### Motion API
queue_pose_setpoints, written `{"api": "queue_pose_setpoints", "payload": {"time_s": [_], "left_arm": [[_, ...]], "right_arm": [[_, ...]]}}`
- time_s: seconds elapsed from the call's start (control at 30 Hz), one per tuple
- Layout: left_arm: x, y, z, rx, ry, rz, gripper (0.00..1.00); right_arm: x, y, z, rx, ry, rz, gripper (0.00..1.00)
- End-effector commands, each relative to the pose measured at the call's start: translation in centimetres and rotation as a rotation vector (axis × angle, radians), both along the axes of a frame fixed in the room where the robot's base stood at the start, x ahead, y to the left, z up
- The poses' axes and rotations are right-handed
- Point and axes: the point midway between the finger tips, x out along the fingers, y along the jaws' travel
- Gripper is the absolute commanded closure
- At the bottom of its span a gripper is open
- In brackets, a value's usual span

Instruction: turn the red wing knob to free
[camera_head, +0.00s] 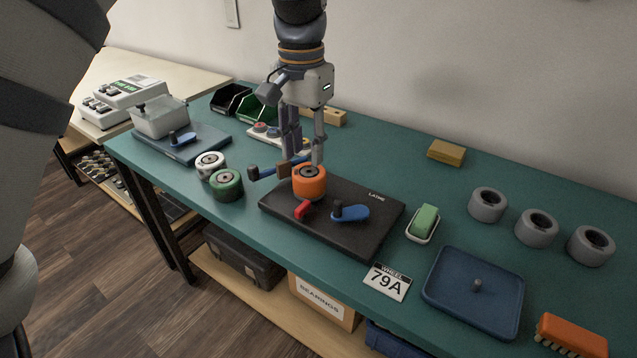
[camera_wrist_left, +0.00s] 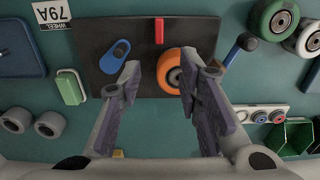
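The red wing knob (camera_head: 302,210) is at the front edge of the black LATHE base (camera_head: 354,239), in front of the orange wheel (camera_head: 309,184). The wrist view shows the knob (camera_wrist_left: 158,30) as a narrow red bar pointing straight along the picture's vertical. The orange wheel (camera_wrist_left: 168,70) lies partly behind a finger there. A blue lever (camera_head: 351,212) sits right of the knob on the base. My left gripper (camera_wrist_left: 160,75) is open and empty, above the base and wheel, apart from the knob. It also shows in the head view (camera_head: 306,160). My right gripper is not in view.
A dark-handled tool (camera_head: 265,173) lies close left of the orange wheel. White (camera_head: 210,164) and green (camera_head: 226,185) wheels stand further left. A green block in a dish (camera_head: 424,221), a blue tray (camera_head: 450,291) and grey wheels (camera_head: 537,228) are to the right.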

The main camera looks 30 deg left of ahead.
Motion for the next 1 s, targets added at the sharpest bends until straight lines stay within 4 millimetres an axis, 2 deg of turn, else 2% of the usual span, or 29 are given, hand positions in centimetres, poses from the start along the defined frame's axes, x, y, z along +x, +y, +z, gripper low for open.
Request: {"api": "queue_pose_setpoints", "payload": {"time_s": [0.2,0.4,0.57,0.8,0.83,0.97,1.0], "left_arm": [[-0.2,0.0,-5.7,0.000,0.011,0.001,0.68],[-0.2,0.0,-10.0,0.000,0.009,0.002,0.68],[-0.2,0.0,-11.4,0.000,0.005,0.001,0.68],[-0.1,0.0,-11.5,0.000,0.002,0.001,0.68],[-0.1,0.0,-11.5,0.000,0.002,0.001,0.71],[-0.1,0.0,-11.4,0.000,0.002,0.001,1.00],[-0.1,0.0,-11.4,0.000,0.002,0.001,1.00]], "right_arm": [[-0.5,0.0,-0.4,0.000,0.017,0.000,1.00],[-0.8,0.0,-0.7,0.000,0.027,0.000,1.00],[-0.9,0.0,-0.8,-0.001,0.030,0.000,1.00],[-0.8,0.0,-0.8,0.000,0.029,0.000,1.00],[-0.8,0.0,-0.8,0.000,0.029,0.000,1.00],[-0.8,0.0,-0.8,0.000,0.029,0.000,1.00],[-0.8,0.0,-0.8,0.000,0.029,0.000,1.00]]}}
